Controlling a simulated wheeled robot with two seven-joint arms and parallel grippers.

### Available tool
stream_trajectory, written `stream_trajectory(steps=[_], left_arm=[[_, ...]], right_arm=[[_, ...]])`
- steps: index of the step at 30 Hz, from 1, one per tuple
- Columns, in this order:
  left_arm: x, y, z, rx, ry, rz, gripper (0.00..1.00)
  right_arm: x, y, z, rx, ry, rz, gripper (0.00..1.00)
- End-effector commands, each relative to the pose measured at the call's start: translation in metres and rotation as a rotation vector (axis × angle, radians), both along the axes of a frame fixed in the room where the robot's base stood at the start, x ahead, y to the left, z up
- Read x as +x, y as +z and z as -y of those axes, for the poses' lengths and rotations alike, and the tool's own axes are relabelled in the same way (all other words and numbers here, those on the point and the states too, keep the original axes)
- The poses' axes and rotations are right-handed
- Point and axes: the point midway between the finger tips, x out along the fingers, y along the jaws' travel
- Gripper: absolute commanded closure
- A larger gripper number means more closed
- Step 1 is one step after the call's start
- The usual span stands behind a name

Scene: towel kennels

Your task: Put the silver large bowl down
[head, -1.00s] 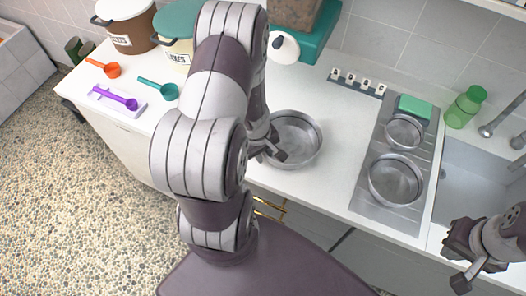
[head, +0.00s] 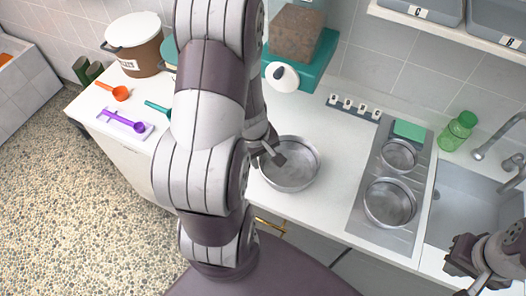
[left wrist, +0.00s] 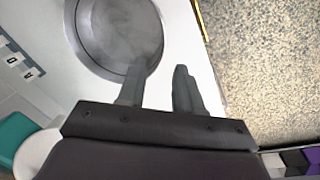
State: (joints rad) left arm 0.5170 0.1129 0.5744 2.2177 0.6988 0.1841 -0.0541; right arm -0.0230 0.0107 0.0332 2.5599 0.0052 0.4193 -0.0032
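The silver large bowl (head: 297,176) stands upright on the white counter, left of the hob. It also fills the upper left of the left wrist view (left wrist: 108,32). My left gripper (head: 272,156) is at the bowl's left rim. In the left wrist view its two fingers (left wrist: 167,80) are apart, with a gap between them; one overlaps the bowl's edge, the other lies outside it. Whether a finger touches the rim is unclear. My right gripper (head: 462,270) is at the lower right, empty, its fingers apart.
Two more metal bowls, a larger (head: 391,204) and a smaller (head: 399,155), stand on the hob panel (head: 372,229). A sink (head: 470,205) lies right. A teal scale (head: 310,75) stands behind. Scoops (head: 124,121) lie at the left. Counter between bowl and hob is clear.

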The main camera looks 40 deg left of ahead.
Motion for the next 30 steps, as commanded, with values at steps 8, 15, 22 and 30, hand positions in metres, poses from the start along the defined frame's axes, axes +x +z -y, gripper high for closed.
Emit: stream_trajectory(steps=[8, 15, 22, 30], left_arm=[[0.000, 0.089, 0.109, 0.159, -1.043, 0.023, 0.65], [-0.005, 0.097, 0.114, 0.197, -1.162, 0.014, 0.65], [-0.004, 0.097, 0.114, 0.197, -1.159, 0.015, 0.65], [-0.004, 0.097, 0.114, 0.196, -1.158, 0.016, 0.65]], right_arm=[[0.000, 0.000, 0.000, 0.000, 0.000, 0.000, 1.00], [0.000, 0.000, 0.000, 0.000, 0.000, 0.000, 1.00], [0.000, 0.000, 0.000, 0.000, 0.000, 0.000, 1.00], [0.000, 0.000, 0.000, 0.000, 0.000, 0.000, 1.00]])
